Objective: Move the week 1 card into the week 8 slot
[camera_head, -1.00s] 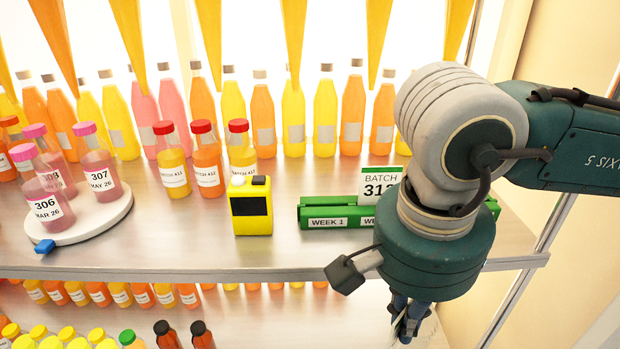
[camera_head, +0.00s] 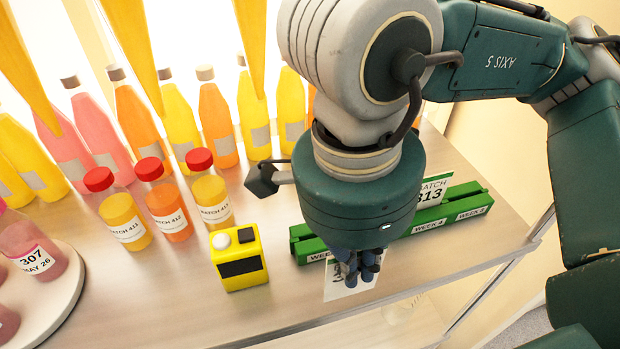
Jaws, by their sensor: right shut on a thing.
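My right gripper (camera_head: 358,268) points down in front of the green card rack (camera_head: 470,190), shut on a white card (camera_head: 342,290). The card hangs tilted below the fingers, its print partly hidden. The rack runs from left to right behind the gripper. Its labels begin with WEEK: one is cut off by the gripper at the left end, one reads WEEK 4, and the rightmost number is too small to read. A white and green card reading BATCH and 313 (camera_head: 433,192) stands in the rack, partly behind my arm. My left gripper is not in view.
A yellow device (camera_head: 239,270) stands left of the rack. Several red-capped bottles (camera_head: 167,205) stand behind it, with a row of taller bottles (camera_head: 216,120) at the back. A white round tray (camera_head: 66,300) is at the left. The shelf front (camera_head: 290,310) is clear.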

